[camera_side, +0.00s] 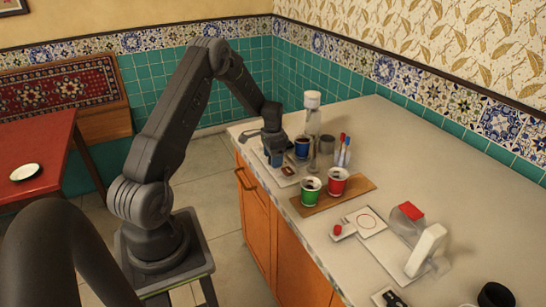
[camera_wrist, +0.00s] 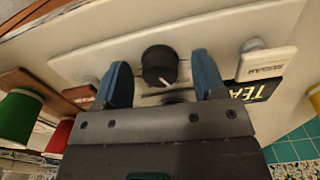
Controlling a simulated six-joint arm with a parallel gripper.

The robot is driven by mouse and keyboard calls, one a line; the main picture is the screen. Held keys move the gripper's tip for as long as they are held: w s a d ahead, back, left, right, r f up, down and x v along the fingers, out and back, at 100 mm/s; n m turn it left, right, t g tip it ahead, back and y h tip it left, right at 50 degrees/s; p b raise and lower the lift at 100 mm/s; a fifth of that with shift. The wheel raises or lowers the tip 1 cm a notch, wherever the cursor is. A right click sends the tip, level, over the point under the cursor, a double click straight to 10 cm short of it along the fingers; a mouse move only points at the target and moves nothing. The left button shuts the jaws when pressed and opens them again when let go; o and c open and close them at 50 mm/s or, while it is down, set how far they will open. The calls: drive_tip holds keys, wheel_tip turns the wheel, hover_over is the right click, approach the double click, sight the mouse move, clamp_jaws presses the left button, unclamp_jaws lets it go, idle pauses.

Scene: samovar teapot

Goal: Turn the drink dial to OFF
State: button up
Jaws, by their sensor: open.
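The drink dial (camera_wrist: 159,66) is a round black knob with a white pointer mark, on a pale panel (camera_wrist: 110,58). In the wrist view its pointer mark faces the lower edge of the picture, slightly right. My gripper (camera_wrist: 160,68) is open, with one blue finger on each side of the dial and gaps to both; I cannot tell whether the tips are level with it. A black plate reading TEA (camera_wrist: 258,90) lies right of the dial. No OFF label is readable. In the side view my gripper (camera_side: 275,157) is low over the counter's far left end, hiding the dial.
A green cup (camera_side: 310,190) and a red cup (camera_side: 338,182) stand on a wooden board (camera_side: 362,184). The counter's back right (camera_side: 440,150) is clear.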

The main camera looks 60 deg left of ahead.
drive_tip(key=shift+c, duration=0.3)
drive_tip(key=c, duration=0.9)
drive_tip(key=shift+o, duration=0.2)
drive_tip(key=shift+n, duration=0.4)
drive_tip(key=n, duration=0.9)
drive_tip(key=o, duration=0.9)
